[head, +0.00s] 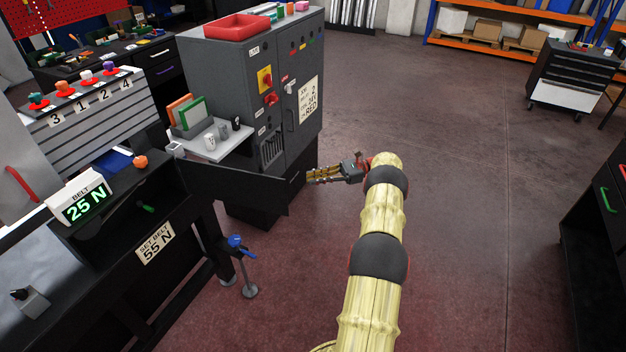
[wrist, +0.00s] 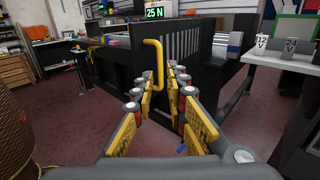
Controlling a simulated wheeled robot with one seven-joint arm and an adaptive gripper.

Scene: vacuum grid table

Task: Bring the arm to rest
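My arm (head: 372,270), yellow with dark joints, reaches out over the floor in the head view. My gripper (head: 312,176) points left from its end, beside the grey cabinet and just right of a dark panel (head: 235,187). In the wrist view my gripper (wrist: 157,90) is open, its yellow fingers spread apart. A yellow handle (wrist: 152,62) on a dark surface shows in line with the gap between the fingertips. I cannot tell whether the fingers touch it. I see nothing held.
The grey cabinet (head: 265,80) stands close to my gripper. The bench at left carries a belt display (head: 82,205) reading 25 N and a "SET BELT 55 N" label (head: 155,243). A blue-topped stand (head: 242,265) is on the floor. Open floor (head: 470,180) lies to the right.

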